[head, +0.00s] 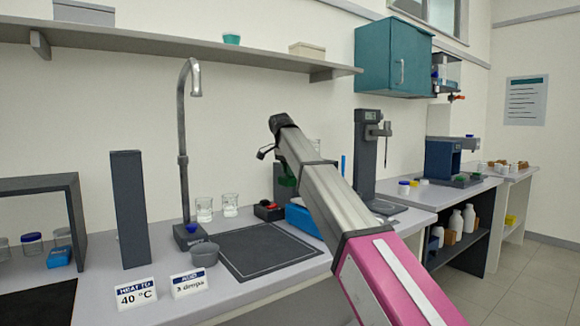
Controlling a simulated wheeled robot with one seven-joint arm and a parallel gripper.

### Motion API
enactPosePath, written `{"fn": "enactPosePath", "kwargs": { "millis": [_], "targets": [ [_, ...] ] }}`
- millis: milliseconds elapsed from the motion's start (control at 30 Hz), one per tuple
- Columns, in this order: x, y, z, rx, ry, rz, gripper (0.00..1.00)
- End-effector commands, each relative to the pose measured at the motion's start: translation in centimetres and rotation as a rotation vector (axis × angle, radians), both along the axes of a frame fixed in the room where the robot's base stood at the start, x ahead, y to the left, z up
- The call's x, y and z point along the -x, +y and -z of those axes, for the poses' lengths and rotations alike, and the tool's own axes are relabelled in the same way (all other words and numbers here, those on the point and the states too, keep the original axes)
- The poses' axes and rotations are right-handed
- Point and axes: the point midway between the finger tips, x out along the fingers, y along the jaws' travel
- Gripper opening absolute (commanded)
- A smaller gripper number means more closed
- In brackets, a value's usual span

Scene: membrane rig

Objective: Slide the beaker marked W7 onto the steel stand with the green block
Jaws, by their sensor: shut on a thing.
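Two clear glass beakers stand side by side on the bench by the wall, a left one (204,210) and a right one (230,205). I cannot read a W7 mark on either. A green piece (286,181) shows in front of a dark upright device, partly behind my arm; I cannot tell whether it is the green block on the steel stand. A bit of clear glass (316,145) shows just right of my arm, mostly hidden.
A tall gooseneck tap (184,150), a dark grey column (130,210) and a grey cup (204,254) stand left of a dark mat (262,251). The mat is clear. A blue tray (303,219) lies beside my arm. Two label cards (136,294) stand at the front edge.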

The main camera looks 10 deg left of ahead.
Motion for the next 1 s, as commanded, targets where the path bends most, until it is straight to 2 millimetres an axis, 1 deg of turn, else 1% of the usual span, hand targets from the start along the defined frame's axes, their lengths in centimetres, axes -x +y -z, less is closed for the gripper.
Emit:
{"fn": "enactPosePath", "kwargs": {
  "millis": [1000],
  "targets": [
    [0.0,0.0,6.1,0.001,0.001,-0.001,0.00]
  ]
}}
